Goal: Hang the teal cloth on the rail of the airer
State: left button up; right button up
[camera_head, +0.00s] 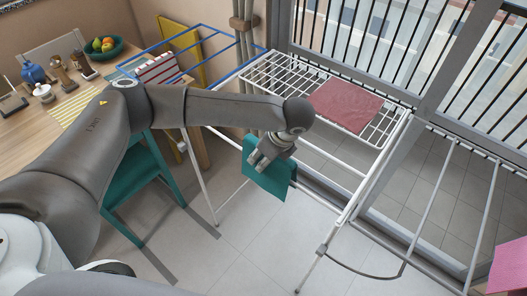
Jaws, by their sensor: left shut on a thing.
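My left gripper (264,157) is shut on the teal cloth (273,181). The cloth hangs down from the gripper over the floor, in front of the near left side of the airer. The gripper hides part of the cloth's top edge. The white airer (395,130) stands before the glass door with its wire rack spread. Its blue rail section (190,40) stands at the back left. I cannot tell whether the cloth touches a rail. My right gripper is not in view.
A red cloth (346,105) lies on the rack. A pink cloth (508,266) hangs at the right edge. A teal chair (142,170) stands beside the wooden table (30,125), which bears a fruit bowl (103,47). Tiled floor (250,245) in front is clear.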

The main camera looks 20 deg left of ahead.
pick_arm(q)
jog(key=shift+f+b, duration=0.7)
jog(key=shift+f, duration=1.65)
jog(key=o, duration=1.2)
jog(key=shift+c, duration=0.2)
